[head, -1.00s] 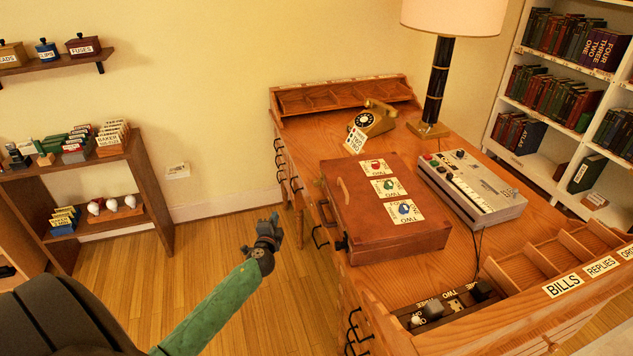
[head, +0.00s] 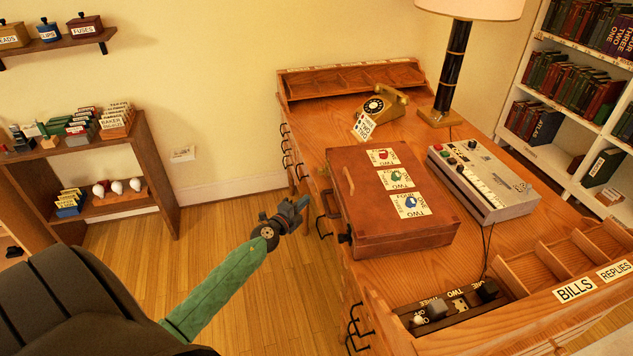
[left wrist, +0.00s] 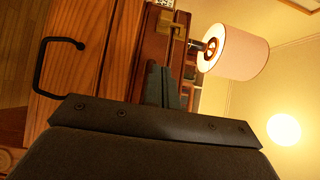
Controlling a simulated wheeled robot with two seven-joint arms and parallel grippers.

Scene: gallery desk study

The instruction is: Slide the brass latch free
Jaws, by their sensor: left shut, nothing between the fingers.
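A reddish-brown case (head: 370,225) lies closed on the wooden desk (head: 465,140), with three labelled coloured emblems on its lid. In the left wrist view, a brass fitting (left wrist: 178,32), seemingly the latch, sits on the case's side (left wrist: 153,50), just beyond my fingertips. In the head view I cannot make out the latch clearly; a small dark fitting shows low on the case's near left side. My right gripper is not in view.
A grey switch console (head: 480,180) stands right of the case, a telephone (head: 385,103) and lamp (head: 455,75) behind. Dark drawer pulls (head: 325,205) stick out from the desk's left side near my gripper. The floor (head: 225,250) left of the desk is clear.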

